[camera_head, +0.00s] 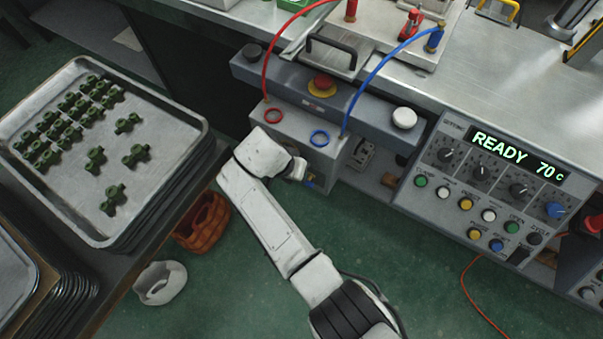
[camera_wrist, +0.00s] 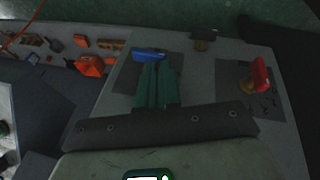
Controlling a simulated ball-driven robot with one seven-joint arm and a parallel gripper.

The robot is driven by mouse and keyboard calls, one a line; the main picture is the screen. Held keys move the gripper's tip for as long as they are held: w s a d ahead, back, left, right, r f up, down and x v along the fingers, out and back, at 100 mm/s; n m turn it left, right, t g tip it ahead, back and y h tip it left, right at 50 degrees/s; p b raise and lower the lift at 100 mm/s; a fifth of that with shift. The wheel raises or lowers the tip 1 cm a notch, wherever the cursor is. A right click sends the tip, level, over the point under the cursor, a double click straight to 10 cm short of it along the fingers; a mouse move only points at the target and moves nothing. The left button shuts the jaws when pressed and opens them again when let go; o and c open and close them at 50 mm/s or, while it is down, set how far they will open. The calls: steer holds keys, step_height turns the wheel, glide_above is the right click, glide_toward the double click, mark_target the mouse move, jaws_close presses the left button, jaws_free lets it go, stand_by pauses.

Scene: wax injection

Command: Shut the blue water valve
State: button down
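The blue water valve (camera_wrist: 149,54) shows in the wrist view as a blue lever lying roughly sideways on a grey panel, just past my fingertips. My gripper (camera_wrist: 157,66) has its two dark green fingers close together, pointing at the lever. The fingers partly overlap the lever in the picture; whether they touch it I cannot tell. A red-handled valve (camera_wrist: 260,75) on a brass stem is on the same panel, to the right. In the head view my white wrist hides the gripper; it is at the front of the grey box (camera_head: 296,132) with red and blue rings.
A control panel (camera_head: 480,190) reading "READY 70 C" stands to the right. Red and blue hoses (camera_head: 375,72) run down to the box. At left are stacked trays (camera_head: 100,235) with green parts on top. An orange basket (camera_head: 203,222) and a white container (camera_head: 160,283) are below.

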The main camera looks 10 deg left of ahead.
steer(key=shift+s+d+f, duration=0.3)
steer(key=shift+d+f, duration=0.2)
steer(key=shift+d, duration=0.15)
steer(key=shift+s, duration=0.1)
steer(key=p+v, duration=0.2)
steer(key=v, duration=0.9)
steer(key=shift+w+a+r, duration=0.3)
steer(key=shift+a, duration=0.1)
steer(key=s+d+f+g+y+p, duration=0.1)
steer(key=s+d+f+g, duration=0.15)
steer(key=d, duration=1.25)
steer(key=s+d+r+y+p, duration=0.1)
steer(key=s+d+r, duration=0.1)
steer(key=s+d, duration=0.9)
steer(key=s+d+r+n+y+p, duration=0.1)
steer(key=s+d+r+p, duration=0.1)
steer(key=s+d, duration=0.9)
steer(key=shift+s+d+r, duration=0.2)
steer(key=shift+d+r, duration=0.1)
steer(key=shift+d, duration=0.15)
